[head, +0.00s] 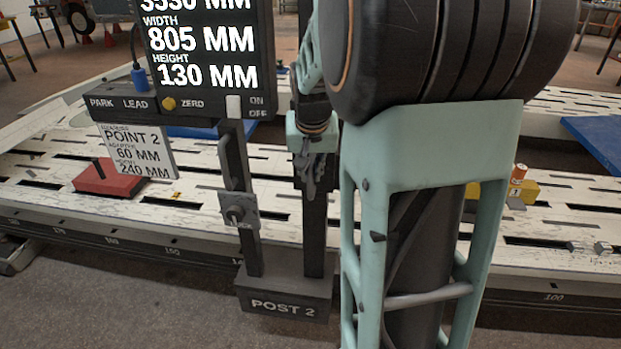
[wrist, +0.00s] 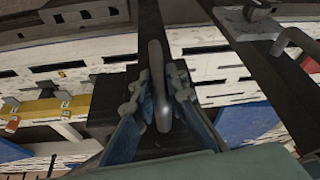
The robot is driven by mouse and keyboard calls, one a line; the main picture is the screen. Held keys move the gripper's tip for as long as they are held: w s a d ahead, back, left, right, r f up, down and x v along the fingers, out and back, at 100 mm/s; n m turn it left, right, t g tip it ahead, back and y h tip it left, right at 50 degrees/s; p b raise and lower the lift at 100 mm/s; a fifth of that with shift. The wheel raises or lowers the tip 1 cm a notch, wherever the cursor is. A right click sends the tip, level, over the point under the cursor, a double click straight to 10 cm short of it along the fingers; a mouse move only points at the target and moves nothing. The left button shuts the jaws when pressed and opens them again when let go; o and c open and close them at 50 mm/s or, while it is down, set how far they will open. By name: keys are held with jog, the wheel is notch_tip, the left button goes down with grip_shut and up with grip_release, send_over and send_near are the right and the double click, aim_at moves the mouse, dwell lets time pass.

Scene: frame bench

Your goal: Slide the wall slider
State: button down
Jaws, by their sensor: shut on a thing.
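In the wrist view, a smooth grey upright handle (wrist: 159,85) stands in front of a dark post; I take it for the wall slider's handle. My gripper (wrist: 160,95) has its two fingers on either side of this handle, shut on it. In the head view, my gripper (head: 311,178) is at the right upright of the stand marked POST 2 (head: 285,296). The handle is mostly hidden there by my fingers. How far the slider can travel is not visible.
A grey plate with a knob (head: 238,212) is on the stand's left upright. A display (head: 208,50) and a hanging POINT 2 card (head: 137,152) are at the left. A red block (head: 108,178) lies on the white slotted bench (head: 190,215). My arm hides much of the right side.

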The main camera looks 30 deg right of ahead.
aim_at(310, 157)
notch_tip(310, 157, up, 6)
jog(key=p, duration=0.2)
jog(key=shift+f+p, duration=0.1)
jog(key=shift+p, duration=0.25)
jog(key=c, duration=1.9)
grip_release()
jog(key=shift+c, duration=0.2)
jog(key=shift+f, duration=0.1)
jog(key=v, duration=0.7)
jog(key=shift+r, duration=0.25)
jog(key=shift+s, duration=0.1)
